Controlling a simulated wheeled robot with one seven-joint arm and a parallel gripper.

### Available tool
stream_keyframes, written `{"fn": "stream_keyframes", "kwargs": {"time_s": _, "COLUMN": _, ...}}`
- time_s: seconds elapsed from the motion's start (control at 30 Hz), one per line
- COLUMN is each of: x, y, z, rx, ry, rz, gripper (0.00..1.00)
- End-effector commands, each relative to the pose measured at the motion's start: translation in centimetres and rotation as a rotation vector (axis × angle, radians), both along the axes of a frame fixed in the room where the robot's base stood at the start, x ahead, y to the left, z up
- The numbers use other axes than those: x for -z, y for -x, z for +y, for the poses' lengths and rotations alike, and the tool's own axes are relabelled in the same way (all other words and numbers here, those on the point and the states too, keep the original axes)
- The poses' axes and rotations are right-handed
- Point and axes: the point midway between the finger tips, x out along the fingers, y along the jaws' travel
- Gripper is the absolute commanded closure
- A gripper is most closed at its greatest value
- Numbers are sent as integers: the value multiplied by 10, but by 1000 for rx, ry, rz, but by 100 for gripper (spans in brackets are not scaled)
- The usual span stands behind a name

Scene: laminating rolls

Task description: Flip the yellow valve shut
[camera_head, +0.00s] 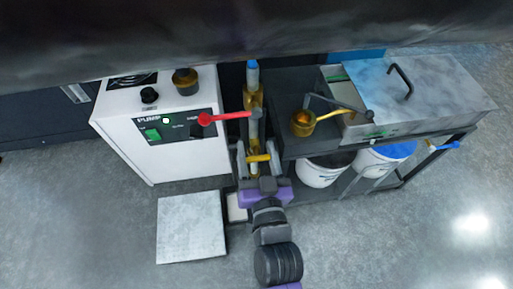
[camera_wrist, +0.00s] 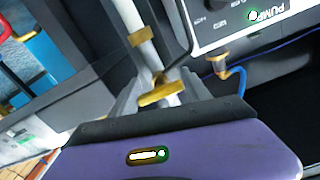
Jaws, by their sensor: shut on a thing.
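The yellow valve handle (camera_head: 260,158) lies crosswise over the upright grey pipe, just above my gripper in the head view. It also shows in the wrist view (camera_wrist: 163,93), as a short yellow bar across the pipe, slightly tilted. My gripper (camera_head: 256,152) has one finger on each side of the pipe, at the two ends of the yellow handle. In the wrist view the fingers (camera_wrist: 157,92) are shut on the yellow handle. The exact contact points are partly hidden.
A red lever (camera_head: 222,117) sticks out left from the pipe above. The white pump box (camera_head: 155,125) stands left. At right are a dark bench with a brass ladle-like part (camera_head: 303,123), a metal tank (camera_head: 420,95) and white buckets (camera_head: 318,175). A grey slab (camera_head: 190,227) lies on the floor.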

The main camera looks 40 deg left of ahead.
Motion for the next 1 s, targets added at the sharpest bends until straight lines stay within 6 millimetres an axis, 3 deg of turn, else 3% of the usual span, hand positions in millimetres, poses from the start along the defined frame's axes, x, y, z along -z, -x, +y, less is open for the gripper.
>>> {"fn": "stream_keyframes", "kwargs": {"time_s": 0.17, "x": 0, "y": 1, "z": 1, "rx": -2, "ry": -1, "rz": 0, "gripper": 85}}
{"fn": "stream_keyframes", "kwargs": {"time_s": 0.2, "x": 0, "y": 1, "z": 1, "rx": -2, "ry": -1, "rz": 0, "gripper": 37}}
{"fn": "stream_keyframes", "kwargs": {"time_s": 0.27, "x": 0, "y": 1, "z": 1, "rx": -2, "ry": 0, "rz": 0, "gripper": 25}}
{"fn": "stream_keyframes", "kwargs": {"time_s": 0.67, "x": 1, "y": 4, "z": -4, "rx": -1, "ry": 2, "rz": -1, "gripper": 23}}
{"fn": "stream_keyframes", "kwargs": {"time_s": 1.0, "x": 0, "y": 37, "z": -41, "rx": -3, "ry": 3, "rz": 1, "gripper": 23}}
